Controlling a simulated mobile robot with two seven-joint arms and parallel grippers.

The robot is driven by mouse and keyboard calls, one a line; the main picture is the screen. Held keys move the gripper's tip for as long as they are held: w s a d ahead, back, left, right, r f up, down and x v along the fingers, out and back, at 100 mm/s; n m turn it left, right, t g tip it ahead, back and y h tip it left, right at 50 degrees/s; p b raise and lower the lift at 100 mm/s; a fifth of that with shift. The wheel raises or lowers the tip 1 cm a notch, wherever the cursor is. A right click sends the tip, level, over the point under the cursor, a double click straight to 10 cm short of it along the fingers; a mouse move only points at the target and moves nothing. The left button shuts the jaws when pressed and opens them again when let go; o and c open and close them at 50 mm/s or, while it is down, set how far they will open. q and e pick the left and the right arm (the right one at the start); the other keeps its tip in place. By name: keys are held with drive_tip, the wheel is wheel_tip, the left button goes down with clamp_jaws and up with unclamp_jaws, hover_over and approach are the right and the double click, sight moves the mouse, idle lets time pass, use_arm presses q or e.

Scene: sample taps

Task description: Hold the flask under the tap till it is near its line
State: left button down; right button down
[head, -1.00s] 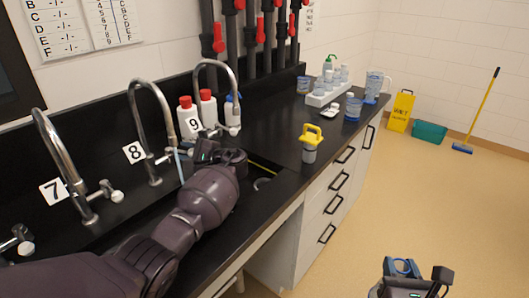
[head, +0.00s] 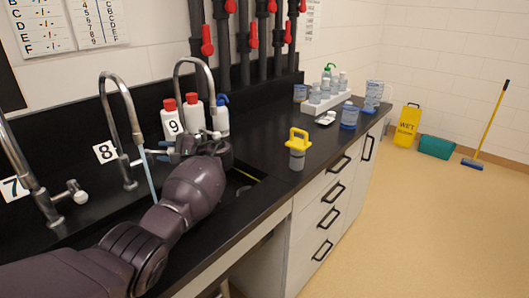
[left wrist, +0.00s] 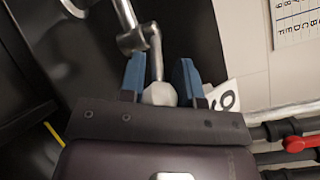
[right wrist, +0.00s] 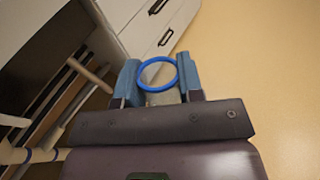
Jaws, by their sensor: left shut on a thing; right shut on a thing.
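Tap 8 (head: 116,110) stands in the middle of the tap row, and a thin blue stream (head: 148,172) falls from its spout until my arm hides it. My left gripper (head: 178,147) is at this tap's side handle. In the left wrist view, the handle's pale knob (left wrist: 160,94) sits between its fingers (left wrist: 162,80). In the right wrist view, my right gripper (right wrist: 158,85) is shut on a vessel with a blue ring (right wrist: 141,80), which I take for the flask. Its body is mostly hidden, so its level and line do not show. This gripper is outside the head view.
Tap 7 (head: 28,165) is at left; tap 9 (head: 209,75) is behind my left gripper. Red-capped bottles (head: 194,113) stand at the wall. A yellow-handled item (head: 297,150) is near the counter's front edge. A rack (head: 327,104) stands farther back.

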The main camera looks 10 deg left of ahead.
use_arm(q)
drive_tip(key=shift+w+f+n+g+b, duration=0.1)
drive_tip(key=shift+w+n+g+b, duration=0.1)
drive_tip(key=shift+n+g+b, duration=0.4)
use_arm(e)
drive_tip(key=shift+s+d+f, duration=0.1)
drive_tip(key=shift+f, duration=0.55)
drive_tip(key=shift+s+d+f, duration=0.1)
drive_tip(key=shift+f, duration=0.55)
use_arm(q)
drive_tip(key=c, duration=0.8)
unclamp_jaws()
use_arm(e)
drive_tip(key=shift+s+f+g, duration=0.15)
drive_tip(key=shift+f+g, duration=0.15)
drive_tip(key=shift+f, duration=0.5)
use_arm(q)
drive_tip(key=shift+w+d, duration=0.1)
drive_tip(key=shift+d, duration=5.85)
